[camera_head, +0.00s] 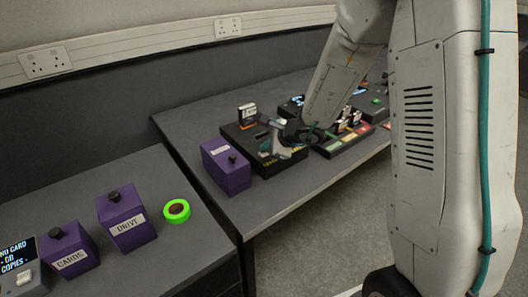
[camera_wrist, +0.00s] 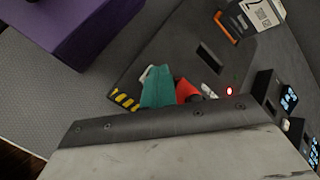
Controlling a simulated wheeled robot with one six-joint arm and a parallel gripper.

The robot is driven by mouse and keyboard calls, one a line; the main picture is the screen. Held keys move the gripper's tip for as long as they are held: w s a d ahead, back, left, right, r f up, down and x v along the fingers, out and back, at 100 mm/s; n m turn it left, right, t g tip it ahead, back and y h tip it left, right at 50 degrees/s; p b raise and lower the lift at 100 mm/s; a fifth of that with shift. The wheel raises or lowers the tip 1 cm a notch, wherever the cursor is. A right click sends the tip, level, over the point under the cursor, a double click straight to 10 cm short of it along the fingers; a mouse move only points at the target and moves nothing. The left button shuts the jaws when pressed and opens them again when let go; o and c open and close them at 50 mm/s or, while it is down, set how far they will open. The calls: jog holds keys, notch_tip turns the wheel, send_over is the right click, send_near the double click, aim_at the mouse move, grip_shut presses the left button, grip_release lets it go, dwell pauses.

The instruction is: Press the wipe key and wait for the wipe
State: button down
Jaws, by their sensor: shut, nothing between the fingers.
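A black device (camera_head: 240,140) with a slot stands on the far bench, beside a purple box. Its dark top (camera_wrist: 222,75) fills much of the wrist view, with a lit red light and yellow hazard stripes. A red part (camera_wrist: 186,91), possibly the wipe key, shows on it, partly hidden beside my finger. My gripper (camera_head: 277,150) is shut and empty, low over the device; its teal finger (camera_wrist: 157,88) shows in the wrist view. I cannot tell whether it touches the red part.
A white and orange labelled block (camera_head: 247,113) stands at the device's back. The purple box (camera_head: 226,168) is close on its left. More panels (camera_head: 343,140) lie to the right. Purple boxes (camera_head: 126,217) and a green ring (camera_head: 176,211) are on the near bench.

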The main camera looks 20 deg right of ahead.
aim_at(266, 154)
jog(key=shift+r, duration=0.95)
jog(key=shift+r, duration=0.1)
jog(key=shift+r, duration=2.4)
